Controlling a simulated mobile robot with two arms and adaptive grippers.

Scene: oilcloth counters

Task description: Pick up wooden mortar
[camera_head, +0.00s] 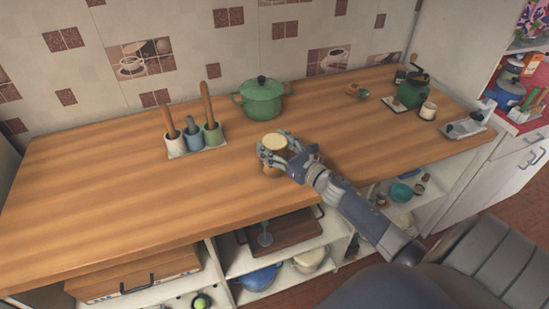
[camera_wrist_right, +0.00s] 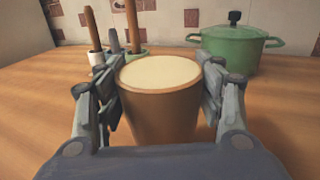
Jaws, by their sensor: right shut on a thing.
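The wooden mortar (camera_wrist_right: 160,112) is a brown, tapered cup with a pale cream top, upright between the fingers of my right gripper (camera_wrist_right: 160,90) in the right wrist view. In the head view the mortar's pale top (camera_head: 274,141) shows at the middle of the wooden counter (camera_head: 110,190). My right gripper (camera_head: 275,152) is shut on the mortar's sides, with a finger on each side. I cannot tell whether the mortar's base touches the counter. My left gripper is not in view.
A green pot (camera_head: 262,100) with a lid stands behind the mortar. A holder (camera_head: 197,150) with several cups and wooden utensils stands to the left. A green grinder (camera_head: 412,88) and small jar (camera_head: 428,110) stand at the right. The counter's left part is clear.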

